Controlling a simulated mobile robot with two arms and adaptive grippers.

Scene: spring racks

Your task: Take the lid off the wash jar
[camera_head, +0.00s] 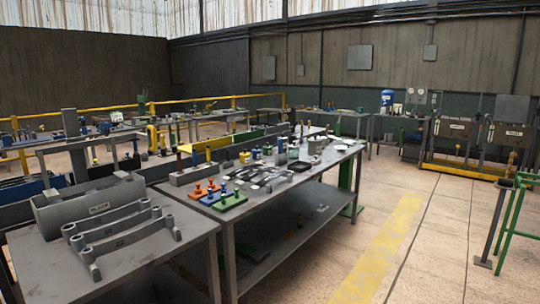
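I cannot pick out the wash jar for certain. Several small jar-like containers (281,145) stand toward the back of the grey workbench in the middle. A larger blue container (387,97) stands on a far bench at the right. All of these are too small in view to tell whether any has a lid. Neither of my grippers is in view.
The middle workbench (262,205) carries orange, blue and green fixtures (230,201). Open floor with a yellow stripe (382,255) lies right of it.

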